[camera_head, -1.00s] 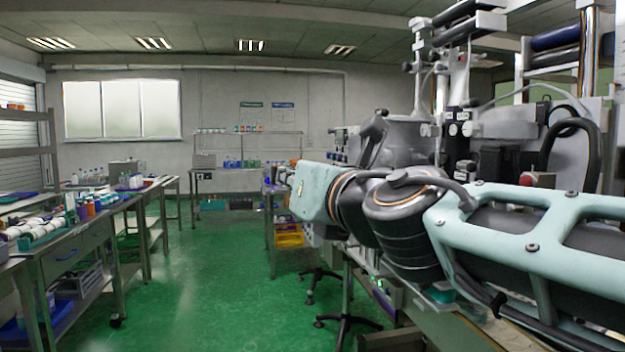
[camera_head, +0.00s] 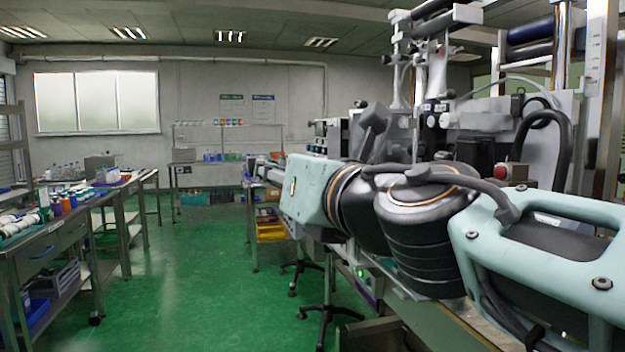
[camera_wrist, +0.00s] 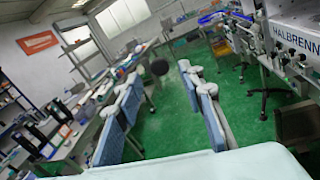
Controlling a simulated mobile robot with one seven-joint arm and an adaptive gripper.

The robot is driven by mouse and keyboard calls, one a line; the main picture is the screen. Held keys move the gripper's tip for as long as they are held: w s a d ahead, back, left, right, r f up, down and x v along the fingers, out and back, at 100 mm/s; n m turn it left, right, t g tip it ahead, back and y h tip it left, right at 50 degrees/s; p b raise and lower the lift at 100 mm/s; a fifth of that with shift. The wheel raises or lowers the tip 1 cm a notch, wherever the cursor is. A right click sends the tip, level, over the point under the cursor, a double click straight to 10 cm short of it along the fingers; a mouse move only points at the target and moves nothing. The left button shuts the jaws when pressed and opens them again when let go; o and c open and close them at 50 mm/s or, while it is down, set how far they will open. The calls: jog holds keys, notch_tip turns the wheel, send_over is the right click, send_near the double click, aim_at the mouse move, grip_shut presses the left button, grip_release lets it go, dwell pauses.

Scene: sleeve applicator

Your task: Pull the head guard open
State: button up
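The sleeve applicator machine (camera_head: 490,120) stands at the right in the head view, with metal posts, rollers and black hoses. A grey panel with a dark handle-like part (camera_head: 374,122) shows just above my arm. I cannot tell for certain whether it is the head guard. My arm crosses in front and hides the machine's lower part. In the wrist view my gripper (camera_wrist: 163,75) is open and empty, its two blue-grey fingers wide apart over green floor. The machine's white body (camera_wrist: 292,35), with the lettering "HALBRENN", is at the upper right, apart from the fingers.
A metal workbench (camera_head: 40,242) with bottles and rolls runs along the left. A back shelf (camera_head: 235,127) stands by the wall. A wheeled stool base (camera_head: 326,310) and a yellow bin (camera_head: 270,231) sit near the machine. The green floor (camera_head: 185,280) between is clear.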

jog(key=v, duration=0.7)
jog(key=shift+s, duration=0.3)
jog(key=shift+d, duration=0.1)
jog(key=w+d+f+m+t+h, duration=0.1)
jog(key=w+d+m+h, duration=0.15)
jog(key=d+m, duration=0.35)
jog(key=w+d+f+m+t+h, duration=0.1)
jog(key=w+d+m+h, duration=0.1)
jog(key=d+m+h, duration=0.35)
jog(key=d+f+m+g+h, duration=0.3)
jog(key=d+f+m, duration=0.5)
jog(key=m, duration=0.6)
jog(key=s+a+f+m+g+y, duration=0.15)
jog(key=s+f+m+g, duration=0.45)
jog(key=f, duration=0.6)
jog(key=s+a+f+m+g+y, duration=0.1)
jog(key=s+a+f+m+g, duration=0.15)
jog(key=s+f+m, duration=0.7)
notch_tip(320, 180, up, 24)
jog(key=w+n+p, duration=0.1)
jog(key=w+p, duration=0.1)
jog(key=p, duration=2.5)
jog(key=shift+w+r+n+g, duration=0.15)
jog(key=shift+r+n+g, duration=0.05)
jog(key=shift+n+g, duration=0.25)
